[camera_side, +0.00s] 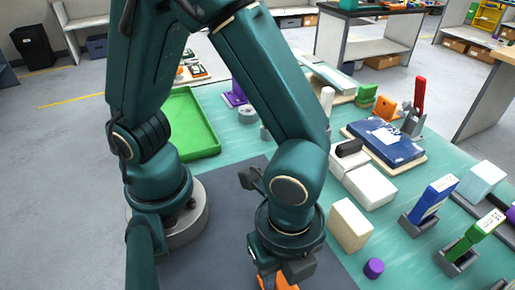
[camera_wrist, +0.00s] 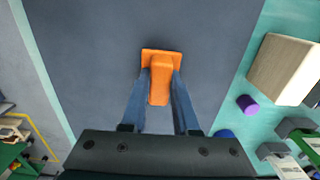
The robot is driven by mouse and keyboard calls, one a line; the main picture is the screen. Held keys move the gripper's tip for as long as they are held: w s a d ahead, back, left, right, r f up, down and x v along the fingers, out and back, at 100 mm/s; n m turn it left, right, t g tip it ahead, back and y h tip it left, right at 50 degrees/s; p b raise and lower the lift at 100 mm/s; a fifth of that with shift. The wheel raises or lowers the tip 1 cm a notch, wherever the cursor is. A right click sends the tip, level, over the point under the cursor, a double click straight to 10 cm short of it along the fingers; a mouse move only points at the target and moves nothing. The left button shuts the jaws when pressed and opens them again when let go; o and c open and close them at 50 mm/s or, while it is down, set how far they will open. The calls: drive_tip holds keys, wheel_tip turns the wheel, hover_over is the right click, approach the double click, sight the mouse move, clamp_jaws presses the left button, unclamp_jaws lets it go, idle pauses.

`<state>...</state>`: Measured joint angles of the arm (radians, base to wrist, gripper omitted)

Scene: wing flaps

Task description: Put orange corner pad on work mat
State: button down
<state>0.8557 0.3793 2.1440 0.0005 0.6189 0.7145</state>
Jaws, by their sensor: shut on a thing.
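The orange corner pad (camera_wrist: 160,85) is between the two fingers of my gripper (camera_wrist: 160,88) in the wrist view. My gripper is shut on it, and the pad's flat far edge sticks out past the fingertips. The dark grey work mat (camera_wrist: 110,40) fills the ground behind the pad. In the side view my gripper (camera_side: 279,275) points down over the work mat (camera_side: 205,255), with part of the orange pad (camera_side: 287,284) showing at the bottom edge. Whether the pad touches the mat cannot be told.
A beige block (camera_side: 350,225) and a purple cylinder (camera_side: 373,268) stand just right of the mat. A green tray (camera_side: 190,125) lies behind it. Blue (camera_side: 432,200) and green (camera_side: 470,240) items stand in grey holders at the right. The mat's left part is bare.

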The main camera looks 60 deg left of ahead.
sight(281, 276)
drive_tip(key=shift+f, duration=0.35)
drive_tip(key=shift+f, duration=0.1)
drive_tip(key=c, duration=0.7)
unclamp_jaws()
drive_tip(key=shift+o, duration=0.2)
wheel_tip(281, 276, up, 11)
drive_tip(key=w+a+r+n+t, duration=0.1)
drive_tip(key=a+r+n+t, duration=0.1)
drive_tip(key=a+n, duration=0.6)
drive_tip(key=w+a+r+n+t, duration=0.1)
drive_tip(key=w+a+n+t, duration=0.1)
drive_tip(key=a+n, duration=0.6)
drive_tip(key=shift+w+a+r+n+t, duration=0.15)
drive_tip(key=shift+a+r+n+t, duration=0.15)
drive_tip(key=shift+n+t, duration=0.6)
